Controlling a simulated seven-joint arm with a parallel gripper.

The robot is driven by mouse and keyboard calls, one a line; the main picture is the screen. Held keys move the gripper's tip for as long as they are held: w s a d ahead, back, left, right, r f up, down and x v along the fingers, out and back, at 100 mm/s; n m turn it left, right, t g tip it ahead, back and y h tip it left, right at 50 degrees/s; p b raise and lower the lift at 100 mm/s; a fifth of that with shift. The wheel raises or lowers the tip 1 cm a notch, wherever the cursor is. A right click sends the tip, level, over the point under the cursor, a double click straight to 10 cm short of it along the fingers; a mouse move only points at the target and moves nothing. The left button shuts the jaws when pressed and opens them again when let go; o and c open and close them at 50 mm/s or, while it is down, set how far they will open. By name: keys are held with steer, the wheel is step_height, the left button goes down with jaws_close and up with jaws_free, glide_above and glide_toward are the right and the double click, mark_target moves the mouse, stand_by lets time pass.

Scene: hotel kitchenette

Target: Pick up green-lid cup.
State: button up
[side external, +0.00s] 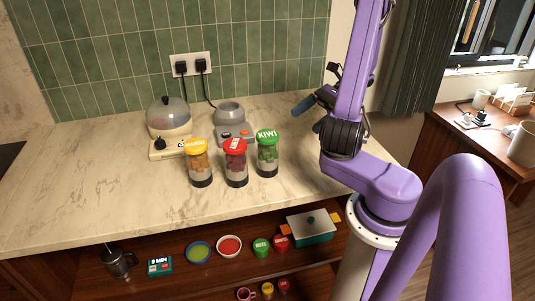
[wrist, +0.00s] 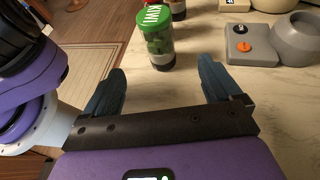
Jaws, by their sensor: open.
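The green-lid cup (side external: 267,153) stands upright on the counter, a clear jar with green pieces inside and KIWI on its lid. It also shows in the wrist view (wrist: 155,42), at the top, beyond and between my two fingertips. My gripper (side external: 308,115) is open and empty above the counter, to the right of the cup in the side view. In the wrist view, the dark blue fingers (wrist: 162,82) are spread apart, with the cup ahead of them and not touched.
A red-lid jar (side external: 235,162) stands just left of the cup, with an orange-lid jar (side external: 199,162) beyond it. A grey appliance (side external: 232,122) and a domed appliance (side external: 169,122) stand behind. The shelf below holds bowls and a lidded pot (side external: 312,228). Counter around my fingers is clear.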

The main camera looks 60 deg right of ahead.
glide_toward(258, 158)
steer(key=x, duration=0.2)
steer(key=shift+w+a+r, duration=0.1)
steer(key=shift+w+a, duration=0.2)
steer(key=shift+w, duration=0.05)
steer(key=shift+s+f+x, duration=0.1)
steer(key=shift+f+x, duration=0.1)
steer(key=shift+x, duration=1.15)
steer(key=shift+s+f+x, duration=0.15)
steer(key=shift+f+x, duration=0.05)
steer(key=shift+x, duration=1.15)
steer(key=shift+c, duration=0.3)
steer(key=c, duration=1.2)
steer(key=shift+c, duration=0.2)
steer(key=shift+r, duration=0.2)
